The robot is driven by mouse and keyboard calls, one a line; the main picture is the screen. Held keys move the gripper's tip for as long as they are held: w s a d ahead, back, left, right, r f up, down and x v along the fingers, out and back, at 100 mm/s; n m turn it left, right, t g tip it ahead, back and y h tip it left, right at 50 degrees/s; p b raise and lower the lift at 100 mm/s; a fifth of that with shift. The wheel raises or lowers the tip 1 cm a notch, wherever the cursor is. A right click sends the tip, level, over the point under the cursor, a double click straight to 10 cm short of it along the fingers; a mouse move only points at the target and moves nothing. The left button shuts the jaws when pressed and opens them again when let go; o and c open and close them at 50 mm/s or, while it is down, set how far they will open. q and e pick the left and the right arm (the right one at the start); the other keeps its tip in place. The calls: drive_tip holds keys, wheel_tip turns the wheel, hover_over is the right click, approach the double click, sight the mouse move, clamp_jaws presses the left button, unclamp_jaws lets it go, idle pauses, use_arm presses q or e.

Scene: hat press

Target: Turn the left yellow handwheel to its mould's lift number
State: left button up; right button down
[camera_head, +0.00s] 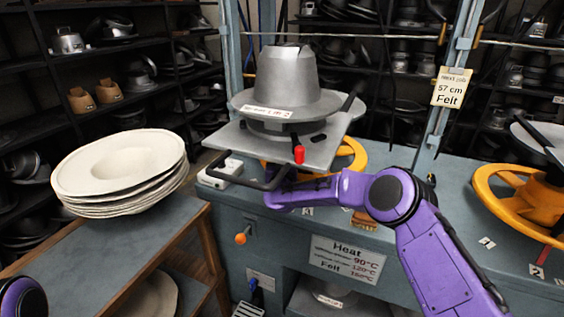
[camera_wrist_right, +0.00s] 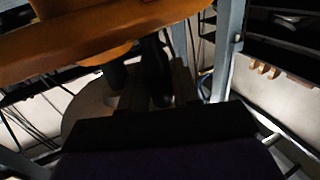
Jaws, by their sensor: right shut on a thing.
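The left yellow handwheel (camera_head: 352,154) sits under the grey plate of the left press, and only part of its rim shows. A grey metal hat mould (camera_head: 288,80) stands on that plate, with a white label (camera_head: 266,111) on its brim too small to read surely. My right arm reaches in from the lower right, and its gripper is mostly hidden below the plate. My left gripper is out of view; only a purple part of my left arm shows at lower left.
Another yellow handwheel (camera_head: 505,200) stands at right, with number cards on the bench near it. A black handle bar (camera_head: 262,183) and a red knob (camera_head: 299,154) are close to my right arm. A stack of pale felt hats (camera_head: 120,172) lies on a bench at left.

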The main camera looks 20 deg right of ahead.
drive_tip(key=shift+r, duration=0.1)
drive_tip(key=c, duration=1)
unclamp_jaws()
drive_tip(key=b+v, duration=0.1)
drive_tip(key=v, duration=0.9)
drive_tip(key=shift+s+a+b, duration=0.1)
drive_tip(key=shift+s+b, duration=0.15)
drive_tip(key=shift+b, duration=0.1)
